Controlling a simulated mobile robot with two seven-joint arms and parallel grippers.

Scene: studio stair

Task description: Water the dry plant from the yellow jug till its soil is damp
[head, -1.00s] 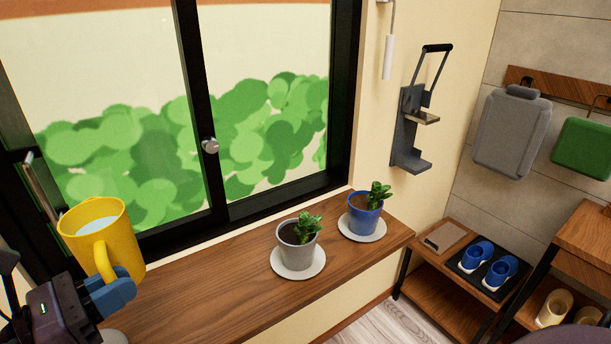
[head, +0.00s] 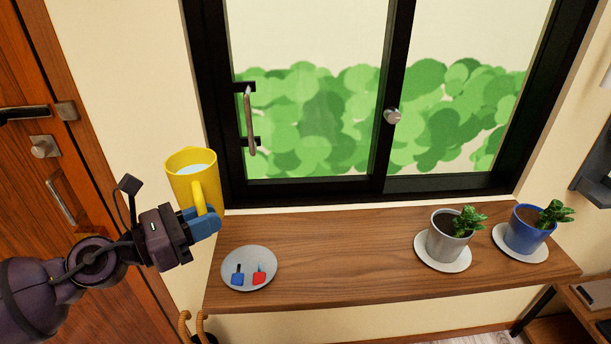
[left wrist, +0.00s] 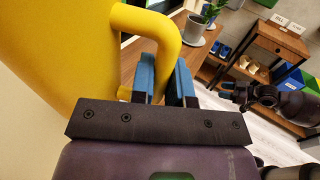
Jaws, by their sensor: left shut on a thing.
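The yellow jug (head: 183,182) is upright, with pale water in it, near the left end of the wooden sill. My left gripper (head: 204,222) is shut on its handle; the left wrist view shows the blue fingers (left wrist: 162,82) at the handle (left wrist: 150,25). A grey pot (head: 445,242) and a blue pot (head: 522,235), each with a small green plant, stand on white saucers at the sill's right.
A round grey dish (head: 262,282) with a blue and a red tag lies on the sill (head: 340,255) near the jug. The sill is clear between dish and pots. A black-framed window (head: 390,150) stands behind, a wooden door (head: 75,120) at left.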

